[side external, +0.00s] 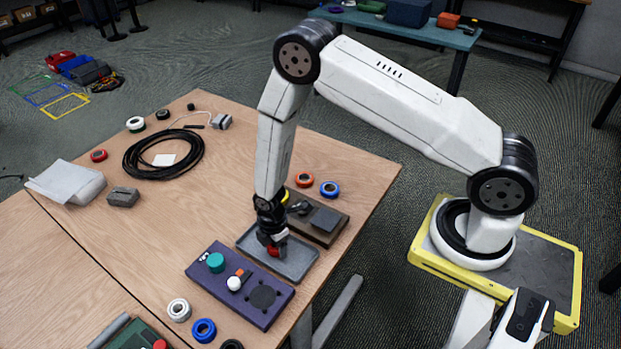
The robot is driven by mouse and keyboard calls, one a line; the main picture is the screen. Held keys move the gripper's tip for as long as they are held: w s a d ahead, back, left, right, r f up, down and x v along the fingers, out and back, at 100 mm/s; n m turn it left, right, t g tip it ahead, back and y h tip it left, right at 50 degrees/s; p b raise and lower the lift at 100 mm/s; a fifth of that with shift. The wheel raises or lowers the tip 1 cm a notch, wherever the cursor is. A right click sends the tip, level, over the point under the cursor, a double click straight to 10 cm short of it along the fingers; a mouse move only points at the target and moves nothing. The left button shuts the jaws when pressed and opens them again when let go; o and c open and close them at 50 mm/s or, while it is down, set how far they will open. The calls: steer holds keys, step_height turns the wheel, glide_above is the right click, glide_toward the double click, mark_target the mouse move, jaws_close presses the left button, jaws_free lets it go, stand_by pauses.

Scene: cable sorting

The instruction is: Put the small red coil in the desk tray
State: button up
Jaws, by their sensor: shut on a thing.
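My gripper (270,243) points down over the grey desk tray (300,263) near the table's right edge. It is shut on a small red coil (274,250), which is partly hidden by the fingers. The coil is within the tray's outline, low over its floor; I cannot tell whether it touches. Another red coil (98,155) lies at the table's left, and an orange-red coil (304,180) lies behind the tray.
A purple panel (210,281) with a teal knob and white ball stands in front of the tray. A brown box (325,238) stands just behind it. Blue coils (329,189) (204,330) and a white coil (179,309) lie nearby. A large black cable coil (133,168) lies farther back. The middle of the table is clear.

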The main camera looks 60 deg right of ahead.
steer(key=shift+f, duration=0.2)
steer(key=o, duration=1.1)
steer(key=shift+r, duration=0.1)
step_height(320, 180, up, 12)
stand_by(0.5)
steer(key=shift+r, duration=0.1)
stand_by(0.4)
steer(key=s+d+r+m+t, duration=0.1)
steer(key=s+d+r+m, duration=0.1)
steer(key=s+r+m, duration=0.3)
steer(key=s+d+r+m+t, duration=0.1)
steer(key=s+d+r+m, duration=0.2)
steer(key=r+m, duration=0.6)
steer(key=shift+s+r+m+t, duration=0.3)
steer(key=shift+s+r+m, duration=0.15)
steer(key=shift+s, duration=0.8)
